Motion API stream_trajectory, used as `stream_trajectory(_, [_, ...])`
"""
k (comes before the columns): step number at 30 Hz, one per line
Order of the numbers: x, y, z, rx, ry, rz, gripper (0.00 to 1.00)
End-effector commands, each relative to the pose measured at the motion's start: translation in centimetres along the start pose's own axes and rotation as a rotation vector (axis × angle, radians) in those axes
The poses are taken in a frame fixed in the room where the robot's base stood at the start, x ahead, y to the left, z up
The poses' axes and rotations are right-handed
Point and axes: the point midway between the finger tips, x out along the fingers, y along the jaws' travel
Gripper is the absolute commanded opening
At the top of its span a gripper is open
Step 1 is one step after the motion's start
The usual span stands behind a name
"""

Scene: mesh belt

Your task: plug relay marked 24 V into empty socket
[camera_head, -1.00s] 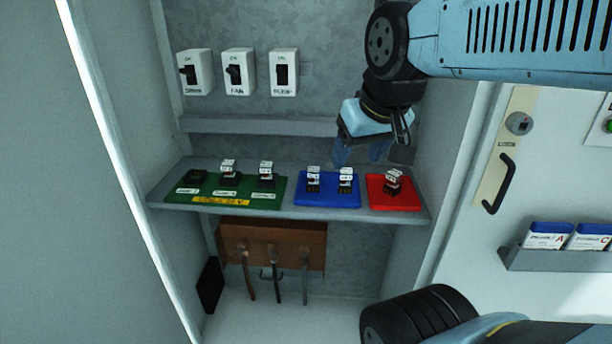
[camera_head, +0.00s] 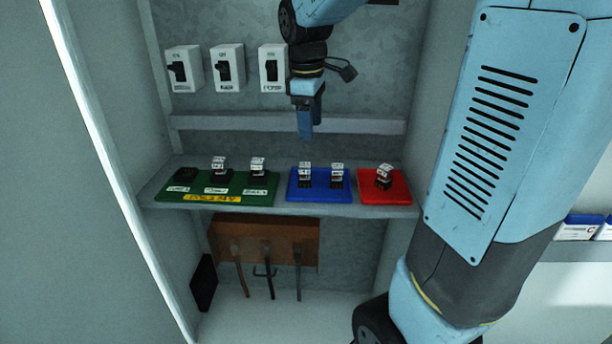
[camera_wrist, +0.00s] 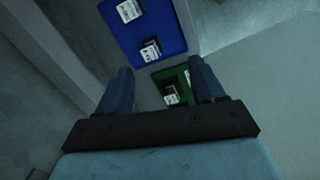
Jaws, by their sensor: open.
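My gripper (camera_head: 306,135) points down above the left end of the blue mat (camera_head: 318,198). In the wrist view its fingers (camera_wrist: 162,85) are apart, with nothing between them. Two small relays with white tops, one at left (camera_head: 305,173) and one at right (camera_head: 337,174), stand on the blue mat. The green board (camera_head: 236,190) bears two relays, a middle one (camera_head: 219,166) and a right one (camera_head: 258,168). Its leftmost socket (camera_head: 186,173) is dark and empty. A tilted relay (camera_head: 384,175) sits on the red mat (camera_head: 397,190). The relay markings are too small to read.
The mats lie on a grey shelf (camera_head: 160,190). A ledge (camera_head: 220,123) runs behind, below several wall switches (camera_head: 228,70). A brown tool rack (camera_head: 290,240) hangs under the shelf. The cabinet walls close in both sides.

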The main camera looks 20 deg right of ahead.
Motion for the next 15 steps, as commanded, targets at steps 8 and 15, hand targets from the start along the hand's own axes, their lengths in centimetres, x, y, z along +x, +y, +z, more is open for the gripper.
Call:
stream_trajectory(8, [2.3, 2.7, -2.6, -0.192, -0.067, -0.06, 0.68])
stream_trajectory(15, [3.6, 3.2, -3.1, -0.238, -0.083, -0.075, 0.68])
